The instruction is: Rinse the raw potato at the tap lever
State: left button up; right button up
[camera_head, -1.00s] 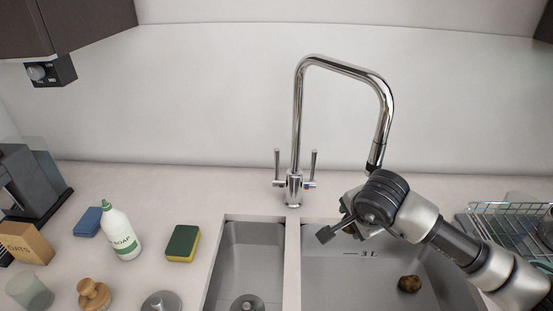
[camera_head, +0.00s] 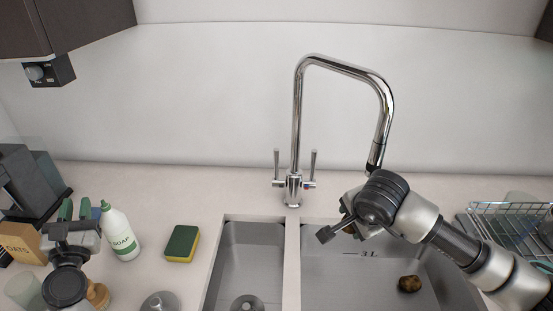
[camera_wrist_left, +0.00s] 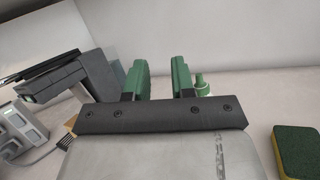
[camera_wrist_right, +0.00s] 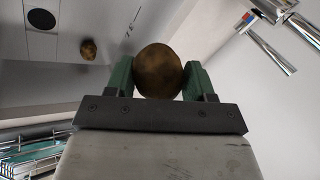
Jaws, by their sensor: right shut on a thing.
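My right gripper (camera_wrist_right: 158,82) is shut on a round brown potato (camera_wrist_right: 158,66), gripped between its green fingers in the right wrist view. In the head view the right wrist hides that potato, below the tap's spout. A second brown potato (camera_head: 409,284) lies on the floor of the right sink basin. The chrome tap (camera_head: 297,120) stands behind the sink, its spout over the right basin. It has a left lever (camera_head: 277,164) and a right lever (camera_head: 314,164), both upright. My left gripper (camera_head: 75,211) is open and empty at the left counter, beside the soap bottle (camera_head: 121,234).
A green-yellow sponge (camera_head: 182,244) lies left of the sink. An oats box (camera_head: 20,247), a glass (camera_head: 23,289) and a wooden-handled item (camera_head: 99,293) are near my left arm. A dish rack (camera_head: 510,214) stands at the right. Counter between sponge and tap is clear.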

pick_arm(q)
jog(key=w+d+m+h, duration=0.4)
jog(key=w+d+h, duration=0.7)
jog(key=d, duration=0.5)
jog(key=m+g+h, duration=0.4)
jog(key=g+h, duration=0.1)
jog(key=h, duration=0.1)
send_near(275, 160)
jog(key=x, duration=1.1)
jog(key=shift+s, duration=0.1)
grip_shut()
